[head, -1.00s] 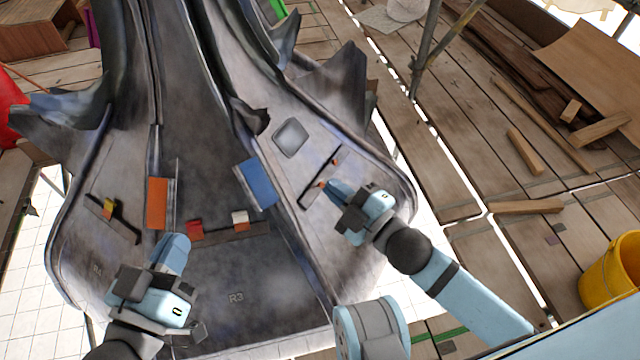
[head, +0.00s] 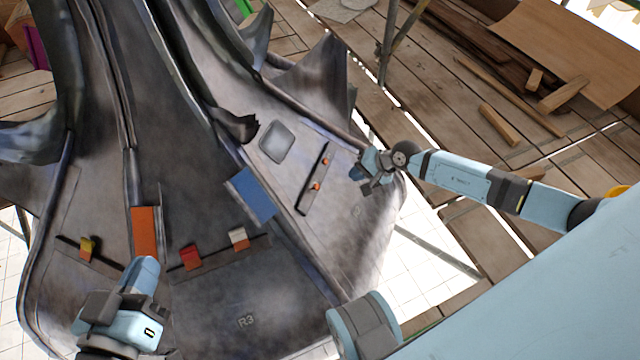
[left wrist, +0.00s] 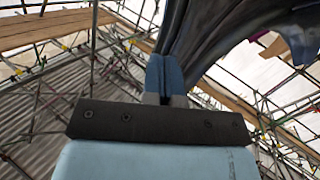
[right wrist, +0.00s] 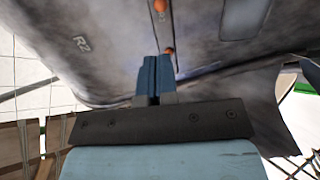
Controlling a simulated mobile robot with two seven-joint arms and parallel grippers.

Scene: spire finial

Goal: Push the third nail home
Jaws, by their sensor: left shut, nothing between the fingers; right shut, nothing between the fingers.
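Two orange nail heads stand in a dark slotted strip (head: 305,200) on the right metal panel: an upper nail (head: 326,160) and a lower nail (head: 316,187). They also show in the right wrist view, one nail (right wrist: 168,51) just above my fingertips and another nearer the top edge. I cannot tell which is the third nail, or how deep each sits. My right gripper (head: 357,173) is shut and empty, to the right of the strip, apart from the nails in the head view. My left gripper (head: 145,268) is shut and empty over the lower left metal.
Yellow (head: 87,246), red (head: 190,257) and white (head: 239,237) tabs sit along lower strips. An orange plate (head: 145,232) and a blue plate (head: 253,192) stand on the seams. Raised curled metal edges (head: 310,75) rise behind. Plank decking with loose timber (head: 500,125) lies right.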

